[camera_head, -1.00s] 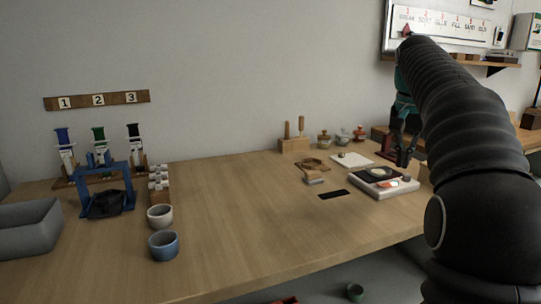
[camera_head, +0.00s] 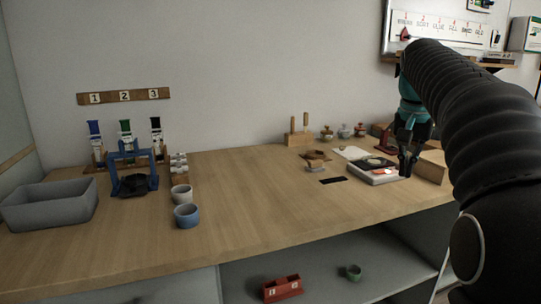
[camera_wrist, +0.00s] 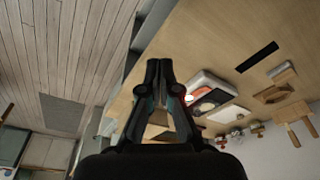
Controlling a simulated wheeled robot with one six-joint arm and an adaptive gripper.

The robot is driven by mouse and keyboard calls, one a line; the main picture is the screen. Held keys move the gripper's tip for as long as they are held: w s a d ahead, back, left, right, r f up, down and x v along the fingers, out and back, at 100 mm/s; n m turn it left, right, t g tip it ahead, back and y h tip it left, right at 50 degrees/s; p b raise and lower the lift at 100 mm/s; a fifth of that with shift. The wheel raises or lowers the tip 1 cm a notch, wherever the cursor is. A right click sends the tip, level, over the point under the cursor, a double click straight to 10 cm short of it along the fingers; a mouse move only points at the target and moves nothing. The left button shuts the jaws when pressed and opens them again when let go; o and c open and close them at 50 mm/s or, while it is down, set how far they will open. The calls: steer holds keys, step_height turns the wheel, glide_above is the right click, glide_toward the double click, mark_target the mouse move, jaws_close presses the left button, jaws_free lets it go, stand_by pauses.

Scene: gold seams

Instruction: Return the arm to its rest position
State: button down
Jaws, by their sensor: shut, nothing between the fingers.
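My arm reaches in from the right of the head view and bends down at the far right of the table. My gripper (camera_head: 406,168) hangs above the table's right side, at the right edge of a white-framed box (camera_head: 372,175) with round items on top. In the wrist view my gripper (camera_wrist: 158,66) is shut, its dark fingers together and nothing between them. The white box (camera_wrist: 212,84) lies right of the fingers there. I cannot tell how far apart they are.
A grey bin (camera_head: 50,204), a blue stand (camera_head: 132,170) and two cups (camera_head: 187,215) stand on the table's left side. A wooden block (camera_head: 432,167) is close right of my gripper. A red holder (camera_head: 282,288) is on the shelf below.

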steer(key=s+a+f+n+t, duration=0.1)
steer(key=s+a+f+n, duration=0.1)
steer(key=s+a+f, duration=0.2)
steer(key=s+a+f+n+t, duration=0.1)
steer(key=s+a+f+n, duration=0.1)
steer(key=s+a+f, duration=0.3)
steer(key=s+a+f+n+t+y, duration=0.1)
steer(key=s+a+f+n, duration=0.2)
steer(key=s+f, duration=0.8)
steer(key=s+a, duration=0.1)
steer(key=s, duration=0.4)
steer(key=shift+s+a+t, duration=0.25)
steer(key=shift+a+t, duration=0.15)
